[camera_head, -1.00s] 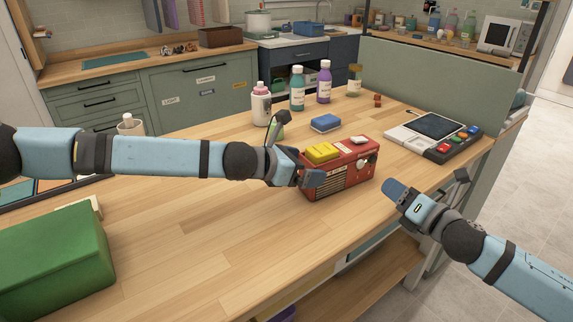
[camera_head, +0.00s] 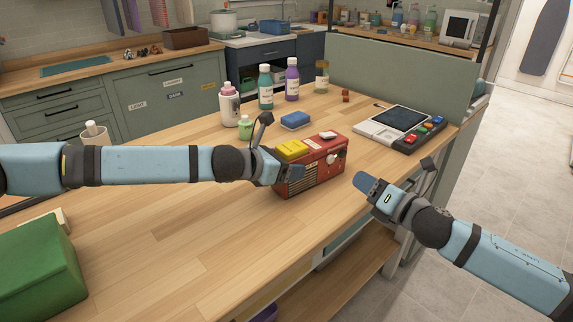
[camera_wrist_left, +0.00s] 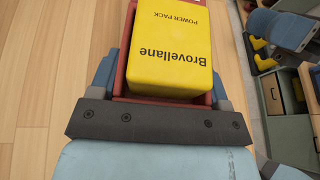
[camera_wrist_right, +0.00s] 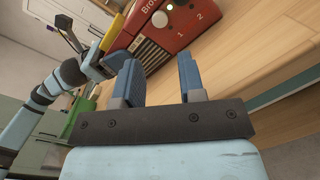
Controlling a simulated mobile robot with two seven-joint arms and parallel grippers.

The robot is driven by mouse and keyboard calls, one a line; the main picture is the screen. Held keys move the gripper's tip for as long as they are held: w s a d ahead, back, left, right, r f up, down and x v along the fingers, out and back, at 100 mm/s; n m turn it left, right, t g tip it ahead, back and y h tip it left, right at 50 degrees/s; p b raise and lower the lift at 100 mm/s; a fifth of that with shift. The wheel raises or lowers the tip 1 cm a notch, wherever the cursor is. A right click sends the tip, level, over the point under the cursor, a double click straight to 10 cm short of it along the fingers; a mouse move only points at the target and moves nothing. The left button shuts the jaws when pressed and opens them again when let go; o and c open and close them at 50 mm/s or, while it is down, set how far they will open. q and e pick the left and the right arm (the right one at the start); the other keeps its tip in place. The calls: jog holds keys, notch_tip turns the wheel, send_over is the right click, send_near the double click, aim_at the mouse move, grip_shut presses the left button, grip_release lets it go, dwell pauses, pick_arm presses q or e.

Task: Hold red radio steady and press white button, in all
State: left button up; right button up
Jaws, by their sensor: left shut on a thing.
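The red radio (camera_head: 322,171) stands upright on the wooden table near its front edge. A yellow power pack (camera_head: 291,148) lies on its top; in the left wrist view its label (camera_wrist_left: 180,45) reads "Brovellane". A white button (camera_head: 328,135) is on top, right of the pack. A white round knob (camera_head: 333,158) is on the front; a white round part (camera_wrist_right: 160,19) also shows in the right wrist view. My left gripper (camera_head: 279,175) is shut on the radio's left end, one finger each side. My right gripper (camera_head: 368,187) is open and empty, in front of the radio's right end, apart from it.
A grey device with coloured buttons (camera_head: 398,126) lies at the back right. A green box (camera_head: 40,270) is at the front left. The table between box and radio is clear.

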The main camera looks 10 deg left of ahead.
grip_shut()
dwell(1.5)
